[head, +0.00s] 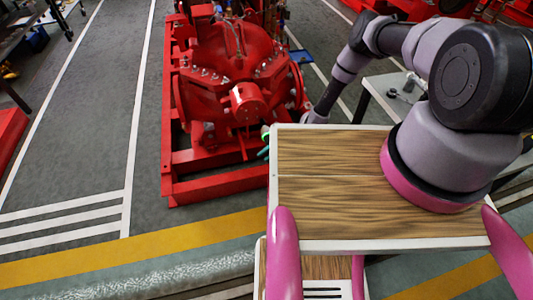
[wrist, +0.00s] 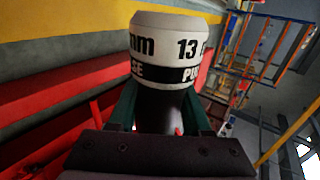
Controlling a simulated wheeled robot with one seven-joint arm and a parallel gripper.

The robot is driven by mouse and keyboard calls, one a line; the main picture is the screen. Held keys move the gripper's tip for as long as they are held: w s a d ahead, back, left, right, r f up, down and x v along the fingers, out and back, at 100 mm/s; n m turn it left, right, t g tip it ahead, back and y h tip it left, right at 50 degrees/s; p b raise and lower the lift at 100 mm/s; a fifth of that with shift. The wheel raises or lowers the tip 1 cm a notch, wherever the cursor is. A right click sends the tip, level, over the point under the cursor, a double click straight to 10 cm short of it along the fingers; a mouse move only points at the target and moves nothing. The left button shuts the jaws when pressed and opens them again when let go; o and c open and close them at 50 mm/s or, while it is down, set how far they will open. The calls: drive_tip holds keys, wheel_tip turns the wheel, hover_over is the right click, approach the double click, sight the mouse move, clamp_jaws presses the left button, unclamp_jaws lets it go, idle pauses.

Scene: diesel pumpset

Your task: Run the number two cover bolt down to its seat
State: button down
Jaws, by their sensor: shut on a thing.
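In the wrist view my gripper (wrist: 160,115) is shut on a white and black cylindrical tool (wrist: 178,40) marked "13" and "mm". Green fingers show on both sides of it. In the head view my arm reaches down beside the red pump (head: 235,60), and its end is mostly hidden behind my wooden deck. Small green parts show at the deck's left edge, near the pump's front. Several bolt heads ring the pump's casing, but I cannot tell which is number two. The tool's contact with any bolt is not visible.
A red base frame (head: 185,190) surrounds the pump, with raised rails near my arm. A grey-topped table (head: 385,88) with small parts stands to the right. The grey floor on the left is open, with white lines and a yellow stripe (head: 130,262).

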drive_tip(key=shift+s+d, duration=0.3)
drive_tip(key=shift+s, duration=0.75)
drive_tip(key=shift+s+d, duration=0.25)
drive_tip(key=shift+s, duration=0.8)
